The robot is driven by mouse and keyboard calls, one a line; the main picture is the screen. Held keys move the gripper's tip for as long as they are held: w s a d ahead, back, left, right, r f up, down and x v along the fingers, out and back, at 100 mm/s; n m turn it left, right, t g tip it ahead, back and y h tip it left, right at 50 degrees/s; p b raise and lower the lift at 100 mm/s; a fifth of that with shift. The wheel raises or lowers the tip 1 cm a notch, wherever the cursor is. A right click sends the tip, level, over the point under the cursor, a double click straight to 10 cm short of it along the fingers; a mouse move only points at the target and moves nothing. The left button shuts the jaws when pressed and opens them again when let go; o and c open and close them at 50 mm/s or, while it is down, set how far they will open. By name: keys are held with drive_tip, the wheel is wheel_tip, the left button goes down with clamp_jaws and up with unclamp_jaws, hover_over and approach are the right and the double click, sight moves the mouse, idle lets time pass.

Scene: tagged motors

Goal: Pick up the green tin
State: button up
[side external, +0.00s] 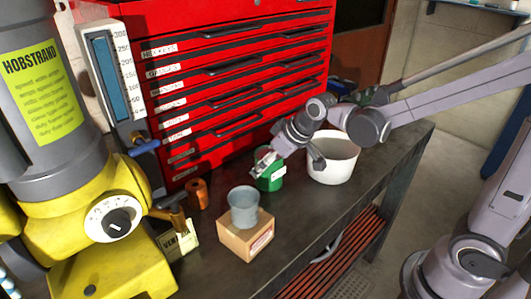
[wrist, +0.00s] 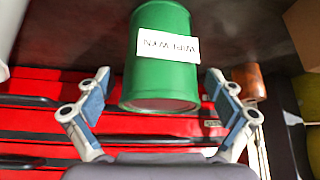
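The green tin (side external: 269,184) stands on the dark workbench in front of the red tool chest. It carries a white label. In the wrist view the tin (wrist: 160,98) fills the middle, its label lettering upside down. My gripper (side external: 264,162) is at the tin's upper part in the side view, and the arm reaches in from the right. In the wrist view my gripper (wrist: 158,78) is open, with one finger on each side of the tin. A narrow gap shows between each fingertip and the tin, so it is not clamped. The fingertips are partly hard to make out in the side view.
A white bucket (side external: 333,168) stands close right of the tin. A grey cup (side external: 243,213) sits on a cardboard box (side external: 246,240) in front. A small orange-brown cylinder (side external: 197,194) stands to the left. The red tool chest (side external: 235,75) rises behind.

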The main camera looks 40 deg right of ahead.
drive_tip(key=c, duration=1.3)
drive_tip(key=shift+r, duration=0.1)
